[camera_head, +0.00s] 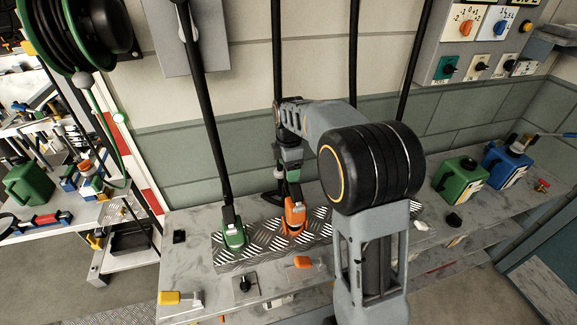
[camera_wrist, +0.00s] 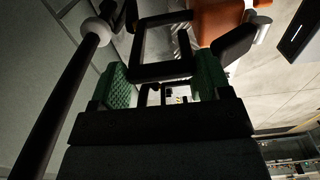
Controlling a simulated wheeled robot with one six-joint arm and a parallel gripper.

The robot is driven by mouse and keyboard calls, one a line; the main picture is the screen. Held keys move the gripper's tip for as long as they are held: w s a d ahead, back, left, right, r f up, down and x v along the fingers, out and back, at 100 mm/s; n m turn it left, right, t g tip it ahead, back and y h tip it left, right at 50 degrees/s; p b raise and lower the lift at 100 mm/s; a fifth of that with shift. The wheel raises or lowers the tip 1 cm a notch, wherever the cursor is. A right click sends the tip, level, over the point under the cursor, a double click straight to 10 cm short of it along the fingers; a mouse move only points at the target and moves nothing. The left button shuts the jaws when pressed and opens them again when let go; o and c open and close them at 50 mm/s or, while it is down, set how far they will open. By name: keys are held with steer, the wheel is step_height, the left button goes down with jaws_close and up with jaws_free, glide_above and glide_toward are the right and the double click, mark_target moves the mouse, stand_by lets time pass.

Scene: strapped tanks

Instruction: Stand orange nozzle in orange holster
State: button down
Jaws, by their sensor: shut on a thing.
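The orange nozzle (camera_head: 294,213) is low over the tread plate on the bench, right of a green nozzle (camera_head: 233,232). My gripper (camera_head: 281,190) is at it from behind, partly hidden by the nozzle and my arm. In the wrist view, the green-padded jaws (camera_wrist: 163,85) are shut about a black, frame-like handle (camera_wrist: 163,70). An orange body (camera_wrist: 218,20) shows beyond at the upper right. An orange holster cannot be clearly told from the nozzle's lower end, so whether the nozzle is seated is unclear.
A tread plate (camera_head: 255,254) runs along the bench top. Black hoses (camera_head: 204,110) hang nearby; one meets the green nozzle. An orange lever (camera_head: 303,263) and a yellow lever (camera_head: 176,298) jut at the front. Green (camera_head: 461,181) and blue (camera_head: 506,164) canisters stand right.

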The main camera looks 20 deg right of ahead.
steer(key=shift+f+b, duration=0.9)
steer(key=shift+f, duration=0.4)
jaws_free()
steer(key=shift+f, duration=0.1)
step_height(320, 180, up, 14)
stand_by(0.8)
